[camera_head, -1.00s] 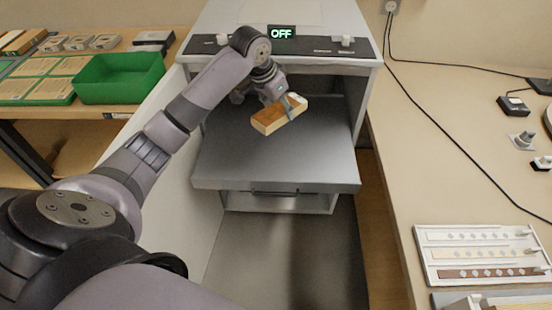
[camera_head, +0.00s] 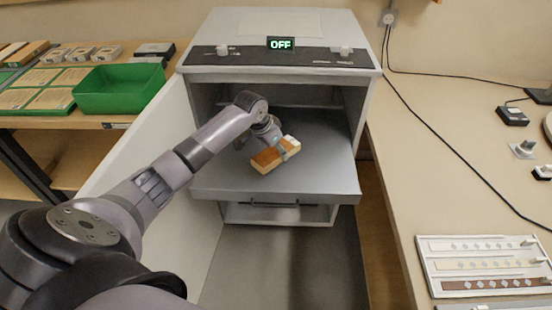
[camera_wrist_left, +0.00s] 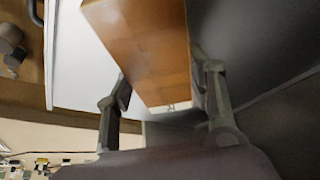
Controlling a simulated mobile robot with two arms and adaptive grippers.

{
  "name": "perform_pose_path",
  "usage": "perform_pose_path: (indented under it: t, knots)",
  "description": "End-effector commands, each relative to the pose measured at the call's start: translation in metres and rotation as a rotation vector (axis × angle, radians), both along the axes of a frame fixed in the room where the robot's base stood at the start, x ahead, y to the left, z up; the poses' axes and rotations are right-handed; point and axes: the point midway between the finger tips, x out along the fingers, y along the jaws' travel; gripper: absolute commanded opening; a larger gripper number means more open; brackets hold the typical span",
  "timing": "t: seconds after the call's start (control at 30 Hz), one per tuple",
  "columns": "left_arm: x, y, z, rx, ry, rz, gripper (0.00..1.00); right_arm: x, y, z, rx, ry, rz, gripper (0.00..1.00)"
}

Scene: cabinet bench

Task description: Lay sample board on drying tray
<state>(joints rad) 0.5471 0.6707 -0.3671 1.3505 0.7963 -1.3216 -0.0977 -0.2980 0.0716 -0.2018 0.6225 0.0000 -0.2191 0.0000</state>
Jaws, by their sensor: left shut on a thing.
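The sample board (camera_head: 267,160) is a small wooden block with an orange-brown top and pale sides. My left gripper (camera_head: 283,149) is shut across it, near its white-tipped end. In the left wrist view the board (camera_wrist_left: 150,45) sits between the two fingers (camera_wrist_left: 165,95). The drying tray (camera_head: 230,185) is the grey sheet pulled out of the open cabinet. The board is over the tray, low and close to its surface; I cannot tell whether it touches. My right gripper is not in view.
The cabinet (camera_head: 225,72) stands open with an OFF display (camera_head: 281,44). Its white door (camera_head: 150,135) hangs open at the left. A green bin (camera_head: 120,88) is on the left bench. A panel of colour strips (camera_head: 480,262) lies on the right bench. The tray around the board is bare.

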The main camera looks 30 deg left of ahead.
Motion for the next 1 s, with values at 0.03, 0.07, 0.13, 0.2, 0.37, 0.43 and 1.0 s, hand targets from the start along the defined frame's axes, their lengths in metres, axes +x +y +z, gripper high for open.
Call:
perform_pose_path:
  t: [0.03, 0.07, 0.13, 0.2, 0.37, 0.43, 1.0]
  knots:
    - [0.000, 0.000, -0.005, -0.001, 0.001, 0.000, 0.18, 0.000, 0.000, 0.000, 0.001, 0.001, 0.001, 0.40]
    - [0.000, 0.000, -0.008, 0.000, 0.001, 0.000, 0.18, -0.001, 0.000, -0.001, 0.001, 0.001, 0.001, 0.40]
    - [-0.001, 0.000, -0.019, -0.001, 0.003, 0.001, 0.18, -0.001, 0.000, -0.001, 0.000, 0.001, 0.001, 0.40]
    - [-0.001, -0.001, -0.030, -0.002, 0.004, 0.002, 0.18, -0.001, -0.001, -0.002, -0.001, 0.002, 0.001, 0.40]
    - [0.000, 0.000, -0.042, 0.000, 0.000, 0.000, 0.18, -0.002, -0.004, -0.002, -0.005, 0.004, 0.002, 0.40]
    - [0.000, 0.000, -0.041, 0.000, 0.000, 0.000, 0.18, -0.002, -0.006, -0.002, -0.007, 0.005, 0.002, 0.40]
    - [-0.001, 0.000, -0.043, 0.000, 0.001, 0.000, 0.70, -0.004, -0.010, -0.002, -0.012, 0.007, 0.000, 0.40]
